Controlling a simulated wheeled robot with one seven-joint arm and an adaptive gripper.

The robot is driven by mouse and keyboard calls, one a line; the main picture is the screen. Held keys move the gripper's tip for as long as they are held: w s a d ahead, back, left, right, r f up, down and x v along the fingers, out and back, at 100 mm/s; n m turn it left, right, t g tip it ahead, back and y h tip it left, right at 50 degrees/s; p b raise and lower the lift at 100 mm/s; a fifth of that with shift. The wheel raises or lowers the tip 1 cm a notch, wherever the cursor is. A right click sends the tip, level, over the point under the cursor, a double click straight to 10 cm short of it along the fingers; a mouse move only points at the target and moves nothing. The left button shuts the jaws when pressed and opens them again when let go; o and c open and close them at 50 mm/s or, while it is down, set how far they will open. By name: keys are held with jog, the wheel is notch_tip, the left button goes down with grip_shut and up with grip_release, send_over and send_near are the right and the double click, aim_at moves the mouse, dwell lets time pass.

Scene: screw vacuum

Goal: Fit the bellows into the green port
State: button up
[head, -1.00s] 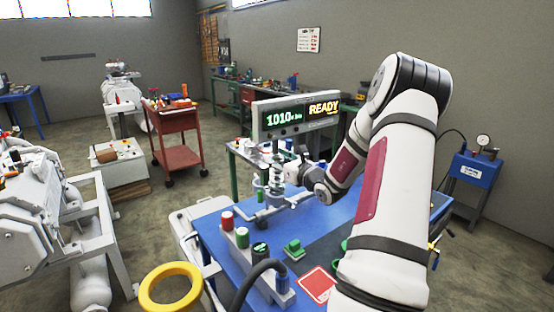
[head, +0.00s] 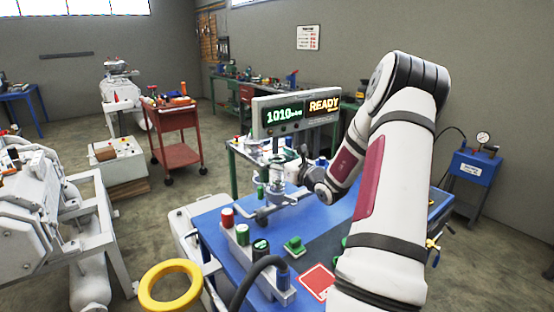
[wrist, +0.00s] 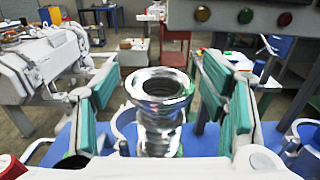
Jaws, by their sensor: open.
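A shiny ribbed metal bellows (wrist: 160,110) stands upright with its round open flange on top, in the middle of the wrist view. My gripper (wrist: 159,78) is open, with one teal-padded finger on each side of the bellows and visible gaps between. In the head view my gripper (head: 306,172) is beside the metal fittings (head: 277,190) at the table's far side, where the bellows is too small to pick out. I cannot make out the green port for certain; a green part (head: 344,242) is mostly hidden by my arm.
The display reading READY (head: 296,112) stands behind the fittings. On the blue table (head: 213,232) are a button box (head: 258,262), a small green block (head: 294,246) and a red-edged card (head: 317,282). A yellow ring (head: 149,287) is at front left.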

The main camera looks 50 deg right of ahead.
jog(key=shift+r+p, duration=0.35)
jog(key=shift+r, duration=0.15)
jog(key=v, duration=1.2)
jog(key=w+a+r+n+g+y, duration=0.1)
jog(key=w+a+r+n+y, duration=0.2)
jog(key=a, duration=0.5)
jog(key=w+a+r+n+y, duration=0.1)
jog(key=w+a+n+y, duration=0.3)
jog(key=a, duration=0.3)
jog(key=s+a+r+n+g+y, duration=0.1)
jog(key=a+n+g+y, duration=0.25)
jog(key=a+n, duration=0.45)
jog(key=s+a+r+n+g+y, duration=0.15)
jog(key=a+n+g, duration=0.25)
jog(key=a, duration=0.8)
jog(key=s+a+n+g+h, duration=0.2)
jog(key=s+a+n+g, duration=0.4)
jog(key=s+a+n, duration=0.5)
jog(key=s+d+r+n+h, duration=0.1)
jog(key=s+d+n+h, duration=0.2)
jog(key=s+n+h, duration=0.3)
jog(key=s+n+t, duration=0.1)
jog(key=s+n, duration=0.1)
jog(key=s, duration=0.2)
jog(key=shift+n, duration=0.3)
